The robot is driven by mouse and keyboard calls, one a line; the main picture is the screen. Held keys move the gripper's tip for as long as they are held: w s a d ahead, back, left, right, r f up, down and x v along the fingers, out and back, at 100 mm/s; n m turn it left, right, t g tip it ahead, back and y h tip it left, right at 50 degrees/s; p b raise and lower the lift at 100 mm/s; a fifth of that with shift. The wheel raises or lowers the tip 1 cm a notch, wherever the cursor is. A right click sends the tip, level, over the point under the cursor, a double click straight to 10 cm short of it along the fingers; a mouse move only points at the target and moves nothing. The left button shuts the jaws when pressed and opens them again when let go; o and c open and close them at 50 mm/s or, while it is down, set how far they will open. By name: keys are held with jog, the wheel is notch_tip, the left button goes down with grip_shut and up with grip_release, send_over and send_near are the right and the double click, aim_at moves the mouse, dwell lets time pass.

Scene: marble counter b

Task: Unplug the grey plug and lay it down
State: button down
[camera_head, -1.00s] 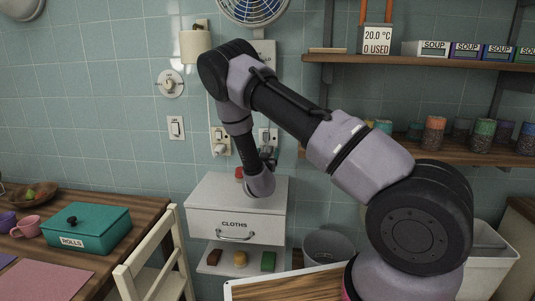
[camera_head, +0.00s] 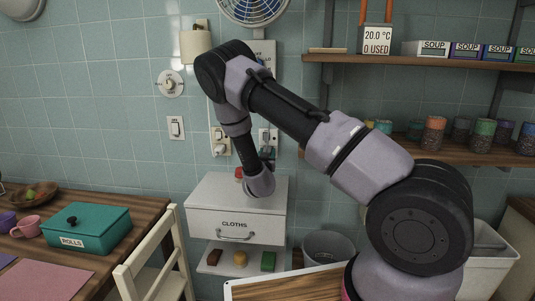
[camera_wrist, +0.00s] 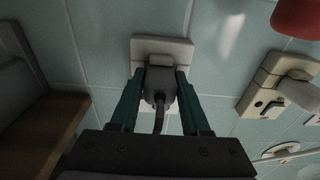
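The grey plug (camera_wrist: 161,80) sits in a white wall socket plate (camera_wrist: 140,46) in the wrist view, its dark cord hanging towards my gripper. My gripper (camera_wrist: 162,80) has its two teal fingers on either side of the plug, very close to its sides. It looks open around the plug; whether the fingers touch it is hard to see. In the head view my gripper (camera_head: 267,153) is at the right-hand wall socket (camera_head: 268,134), above the white drawer unit, and largely hides the plug.
A second socket (camera_wrist: 265,88) with a white plug (camera_wrist: 298,91) is nearby. A red object (camera_wrist: 297,17) shows at the wrist view's upper right. Below stands the drawer unit (camera_head: 235,208) labelled CLOTHS; its top has free room. A wooden shelf (camera_head: 420,67) is to the right.

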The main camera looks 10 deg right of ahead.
jog(key=shift+v, duration=3)
jog(key=shift+s, duration=0.1)
jog(key=v, duration=0.6)
jog(key=shift+r, duration=0.25)
jog(key=g+y, duration=0.1)
jog(key=g, duration=0.2)
jog(key=g+y, duration=0.1)
jog(key=g, duration=0.2)
jog(key=shift+g, duration=0.3)
